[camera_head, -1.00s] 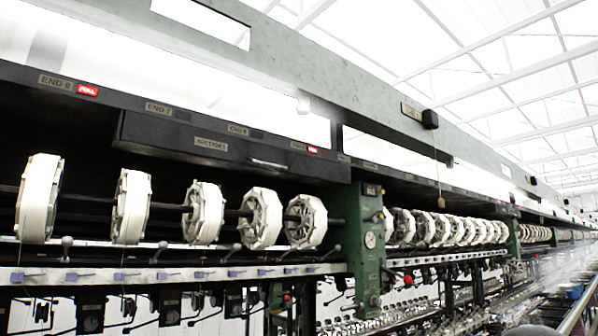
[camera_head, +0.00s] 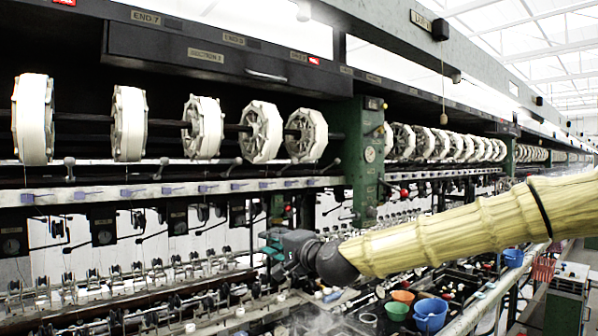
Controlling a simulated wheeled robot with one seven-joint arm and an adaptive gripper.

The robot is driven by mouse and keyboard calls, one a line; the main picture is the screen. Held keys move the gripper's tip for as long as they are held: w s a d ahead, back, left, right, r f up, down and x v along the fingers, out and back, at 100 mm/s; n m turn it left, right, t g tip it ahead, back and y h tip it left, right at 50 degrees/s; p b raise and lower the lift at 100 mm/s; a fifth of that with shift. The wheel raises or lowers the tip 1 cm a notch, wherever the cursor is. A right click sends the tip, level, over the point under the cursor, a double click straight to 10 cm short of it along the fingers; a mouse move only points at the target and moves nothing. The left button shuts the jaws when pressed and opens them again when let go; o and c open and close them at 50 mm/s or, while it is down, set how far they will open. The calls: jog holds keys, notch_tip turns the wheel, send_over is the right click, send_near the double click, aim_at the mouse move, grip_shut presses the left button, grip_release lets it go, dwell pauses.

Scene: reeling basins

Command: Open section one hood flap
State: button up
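The dark hood flap (camera_head: 150,46) hangs shut along the hood above the white reels. It has a small "SECTION" label whose number is too blurred to read surely, and a pale bar handle (camera_head: 266,76) near its lower right edge. My gripper (camera_head: 266,246) reaches in from the right at the lower middle, well below the flap and handle and apart from them. Its teal fingertips point left, in front of the machine's lower workings. Whether its fingers are open or shut does not show clearly.
White reels (camera_head: 203,124) line the shaft below the flap. A green post (camera_head: 368,160) stands right of them. A rail with levers (camera_head: 190,189) runs under the reels.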

notch_tip(320, 180, up, 18)
jog(key=s+d+f+t+y, duration=0.1)
jog(key=s+d+t, duration=0.1)
jog(key=m+t+y+p, duration=0.1)
jog(key=m+t+y, duration=0.1)
send_near(272, 77)
jog(key=p+x, duration=0.5)
jog(key=shift+w+a+r, duration=0.1)
jog(key=shift+w+a, duration=0.1)
jog(key=shift+a, duration=0.05)
jog(key=shift+w+a, duration=0.2)
jog(key=shift+w, duration=0.1)
jog(key=shift+p+x, duration=0.5)
jog(key=shift+x, duration=1.5)
grip_shut()
jog(key=shift+r, duration=0.1)
